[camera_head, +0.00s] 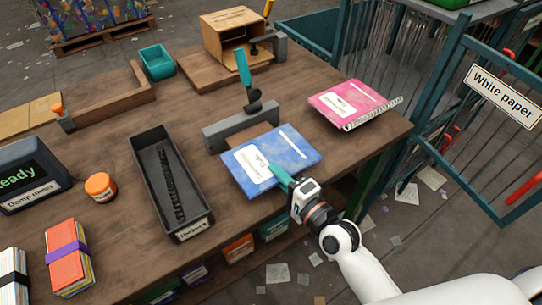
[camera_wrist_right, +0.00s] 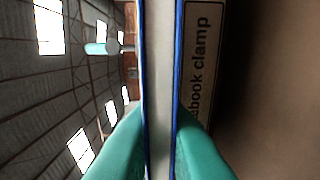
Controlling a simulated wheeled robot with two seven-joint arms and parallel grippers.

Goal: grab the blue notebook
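The blue notebook (camera_head: 285,148) has a white label on its cover and is in front of the grey clamp (camera_head: 241,127) with the teal handle. My right gripper (camera_head: 279,175) is at its near edge, coming from the lower right. In the right wrist view the notebook's pale page edge (camera_wrist_right: 159,80) runs between my two teal fingers (camera_wrist_right: 160,140), one against each blue cover. They look closed on it. Whether the notebook is lifted off the table is unclear. My left gripper is out of view.
A pink spiral notebook (camera_head: 352,103) lies to the right on the wooden table (camera_head: 217,207). A black tray (camera_head: 152,150), orange jar (camera_head: 100,187) and banded notebook stack (camera_head: 70,262) are to the left. A "White paper" cage (camera_head: 440,105) stands off the table's right end.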

